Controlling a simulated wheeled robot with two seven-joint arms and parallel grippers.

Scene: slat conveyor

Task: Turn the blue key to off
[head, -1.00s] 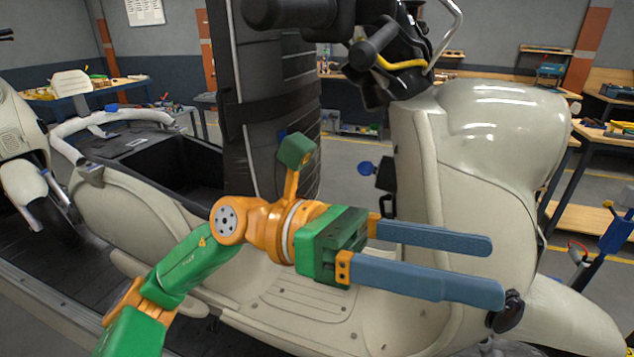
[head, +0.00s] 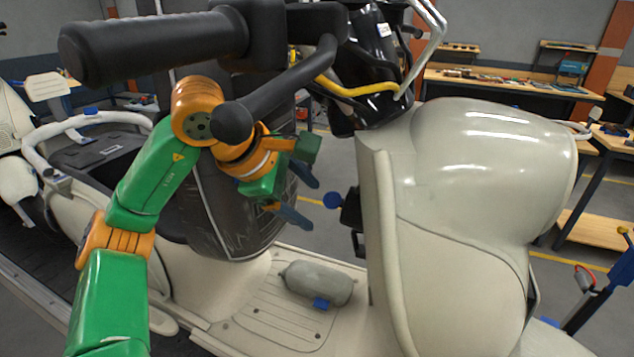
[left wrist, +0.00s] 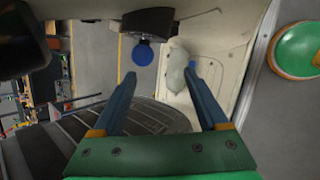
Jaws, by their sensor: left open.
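The blue key (head: 333,200) has a round bow and sits at the black lock housing (head: 351,207) on the inner face of the cream scooter's front shield. My left gripper (head: 314,206) is open and empty just left of the key, with its blue fingers pointing toward it. In the left wrist view the key's blue disc (left wrist: 142,54) shows ahead of my open fingers (left wrist: 161,69), nearer the left finger's line. I see no contact between fingers and key. My right gripper is not in view.
The scooter's black handlebar grip (head: 150,45) and a lever (head: 290,90) hang above and in front of my left arm. A dark ribbed upright body (head: 235,215) stands behind the gripper. A grey canister (head: 318,282) lies on the footboard. Workbenches (head: 505,82) stand behind.

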